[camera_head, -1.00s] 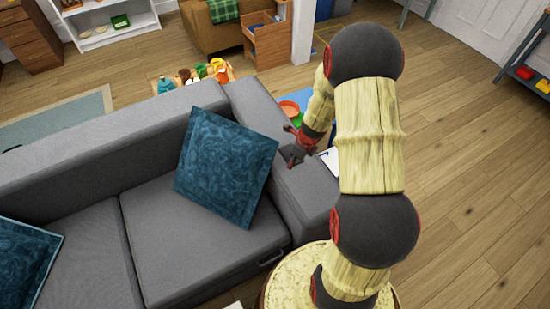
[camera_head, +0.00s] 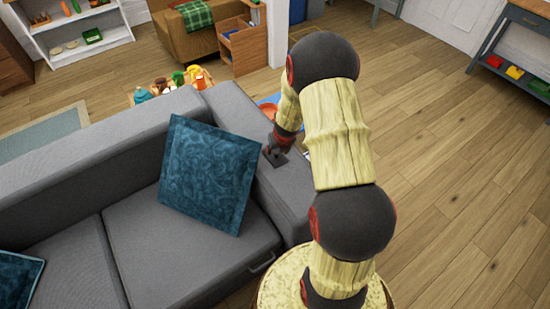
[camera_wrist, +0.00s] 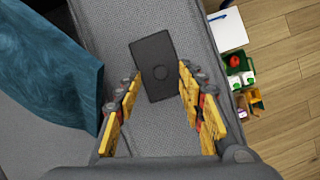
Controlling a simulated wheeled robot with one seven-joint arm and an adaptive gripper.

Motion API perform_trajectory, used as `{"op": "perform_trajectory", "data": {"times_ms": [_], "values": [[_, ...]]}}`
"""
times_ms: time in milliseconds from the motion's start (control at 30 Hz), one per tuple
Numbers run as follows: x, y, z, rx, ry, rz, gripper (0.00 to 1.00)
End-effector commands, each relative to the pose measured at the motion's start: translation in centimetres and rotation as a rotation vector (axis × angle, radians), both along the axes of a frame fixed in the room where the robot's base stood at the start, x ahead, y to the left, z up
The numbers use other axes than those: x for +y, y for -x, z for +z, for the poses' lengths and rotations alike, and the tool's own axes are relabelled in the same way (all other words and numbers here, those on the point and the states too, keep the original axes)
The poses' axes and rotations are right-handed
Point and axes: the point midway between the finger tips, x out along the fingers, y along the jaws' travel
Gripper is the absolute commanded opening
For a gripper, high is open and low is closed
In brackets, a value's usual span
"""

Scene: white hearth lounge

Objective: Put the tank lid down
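The tank lid is a dark grey rectangular plate with a round knob in its middle, seen in the wrist view (camera_wrist: 154,84). It appears to lie flat on the grey sofa armrest (camera_wrist: 112,32). My gripper (camera_wrist: 160,76) is open, its yellow-padded fingers spread on either side of the lid with clear gaps to the knob. In the head view the lid (camera_head: 275,158) shows as a small dark patch on the armrest, with my gripper (camera_head: 277,150) just over it and partly hiding it.
A teal cushion (camera_head: 208,175) leans beside the armrest, left of the gripper. A white sheet with a blue pen (camera_wrist: 228,30) and small colourful items (camera_wrist: 240,78) are right of the armrest.

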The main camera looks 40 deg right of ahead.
Motion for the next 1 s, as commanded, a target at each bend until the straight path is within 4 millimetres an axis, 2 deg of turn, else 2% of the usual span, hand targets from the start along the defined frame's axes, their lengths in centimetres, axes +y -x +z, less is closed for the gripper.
{"op": "perform_trajectory", "data": {"times_ms": [33, 200, 500, 1000], "values": [[-0.1, -0.1, -1.2, 0.002, -0.001, -0.001, 0.39], [-0.4, -0.8, -3.4, 0.003, -0.001, -0.001, 0.39], [-0.5, -1.1, -3.7, 0.001, 0.0, 0.001, 0.39], [-0.5, -1.1, -3.7, 0.002, -0.001, 0.0, 0.11]]}}
